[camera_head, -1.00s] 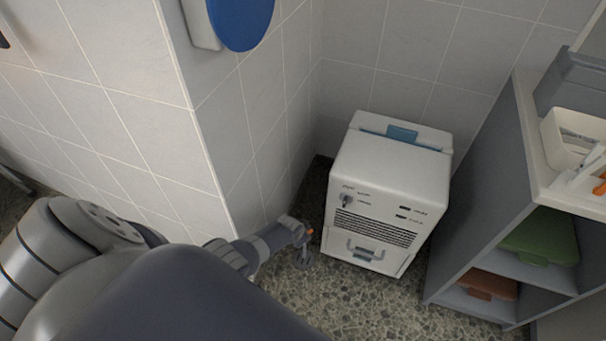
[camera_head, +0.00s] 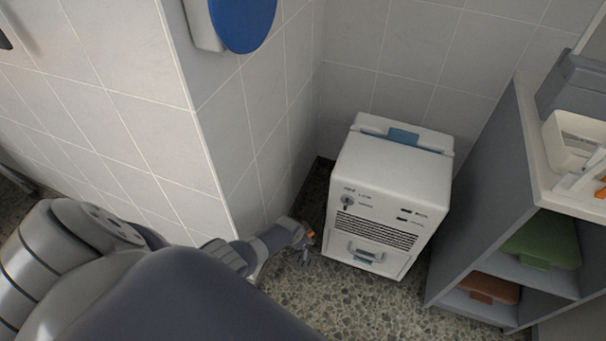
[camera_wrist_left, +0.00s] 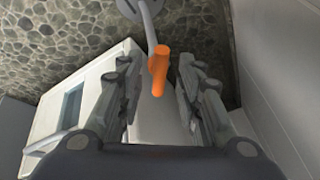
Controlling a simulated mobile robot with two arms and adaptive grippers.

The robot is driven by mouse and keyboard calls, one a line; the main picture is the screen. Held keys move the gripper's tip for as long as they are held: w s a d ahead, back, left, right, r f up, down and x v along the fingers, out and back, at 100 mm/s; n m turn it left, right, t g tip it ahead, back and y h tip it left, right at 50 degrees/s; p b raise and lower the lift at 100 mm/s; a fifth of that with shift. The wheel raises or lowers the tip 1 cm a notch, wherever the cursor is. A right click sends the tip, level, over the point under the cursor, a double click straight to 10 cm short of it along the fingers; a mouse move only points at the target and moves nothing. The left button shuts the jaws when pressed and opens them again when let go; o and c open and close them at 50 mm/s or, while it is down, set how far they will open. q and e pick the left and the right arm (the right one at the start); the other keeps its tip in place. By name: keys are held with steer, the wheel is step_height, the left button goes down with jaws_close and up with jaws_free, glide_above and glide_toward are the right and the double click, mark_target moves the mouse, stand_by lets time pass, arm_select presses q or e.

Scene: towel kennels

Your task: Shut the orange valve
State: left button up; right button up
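The orange valve (camera_wrist_left: 160,72) is a short orange lever at the end of a curved grey pipe rising from a round base on the floor. In the wrist view it lies between the spread fingers of my left gripper (camera_wrist_left: 157,82), apparently with a gap on each side; contact cannot be made out. In the head view my left gripper (camera_head: 305,246) is low beside the wall corner, and only a speck of the orange valve (camera_head: 311,234) shows at its fingers. My right gripper is not in view.
A white appliance (camera_head: 390,190) with a vent grille stands just right of my left gripper. The tiled wall corner (camera_head: 215,160) is close on the left. A grey shelf unit (camera_head: 480,190) with green and orange-brown bins stands at the right. Pebbled floor lies in front.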

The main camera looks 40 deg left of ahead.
arm_select(q)
steer(key=v, duration=1.2)
stand_by(0.6)
